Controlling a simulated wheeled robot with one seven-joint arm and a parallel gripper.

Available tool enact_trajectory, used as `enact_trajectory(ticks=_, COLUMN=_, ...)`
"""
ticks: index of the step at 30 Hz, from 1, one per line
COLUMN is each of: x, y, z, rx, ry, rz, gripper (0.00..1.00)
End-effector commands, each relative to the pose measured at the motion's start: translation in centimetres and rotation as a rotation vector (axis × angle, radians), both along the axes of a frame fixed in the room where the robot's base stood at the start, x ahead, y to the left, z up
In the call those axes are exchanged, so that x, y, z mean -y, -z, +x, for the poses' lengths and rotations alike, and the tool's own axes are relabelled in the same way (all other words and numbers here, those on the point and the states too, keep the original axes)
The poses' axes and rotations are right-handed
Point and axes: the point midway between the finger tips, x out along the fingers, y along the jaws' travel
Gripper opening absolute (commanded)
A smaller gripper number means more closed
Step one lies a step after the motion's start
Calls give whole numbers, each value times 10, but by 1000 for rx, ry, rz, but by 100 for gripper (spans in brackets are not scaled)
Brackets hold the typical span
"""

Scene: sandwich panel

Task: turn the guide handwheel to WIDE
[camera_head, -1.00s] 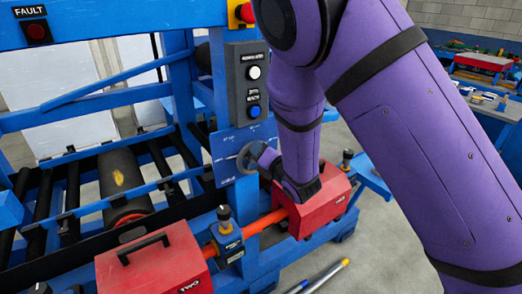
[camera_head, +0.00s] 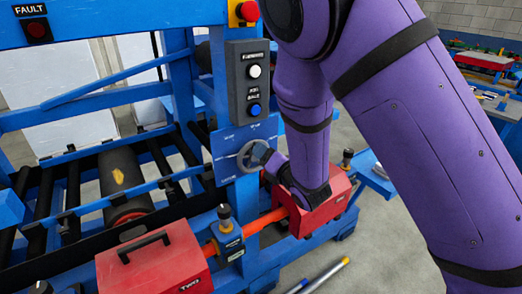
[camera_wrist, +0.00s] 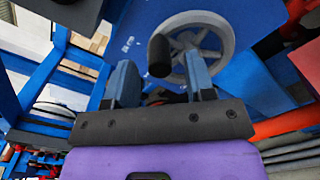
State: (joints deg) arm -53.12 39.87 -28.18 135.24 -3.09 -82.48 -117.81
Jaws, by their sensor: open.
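The guide handwheel (camera_head: 246,157) is a grey spoked wheel on a blue plate (camera_head: 228,140) with white markings too small to read. In the wrist view, the handwheel (camera_wrist: 222,35) is just ahead of my gripper, with its black knob (camera_wrist: 159,55) pointing toward me. My gripper (camera_wrist: 161,78) is open, one blue-grey finger on each side below the knob, with nothing visibly held. In the head view, my gripper (camera_head: 262,154) is at the right side of the wheel and hides part of it. I cannot tell whether the fingers touch the knob.
A box with a white and a blue button (camera_head: 250,85) is above the wheel. A red box (camera_head: 318,204) sits below right, another red box (camera_head: 160,268) at lower left, joined by an orange bar (camera_head: 262,222). Rods (camera_head: 326,274) lie on the floor.

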Motion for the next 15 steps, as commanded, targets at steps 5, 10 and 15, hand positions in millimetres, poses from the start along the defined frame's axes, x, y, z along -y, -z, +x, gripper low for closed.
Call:
enact_trajectory(ticks=5, x=20, y=0, z=-30, rx=-3, ry=0, rz=-1, gripper=50)
enact_trajectory(ticks=10, x=34, y=1, z=-51, rx=-3, ry=0, rz=-1, gripper=50)
enact_trajectory(ticks=15, x=41, y=1, z=-62, rx=-2, ry=-1, rz=-1, gripper=50)
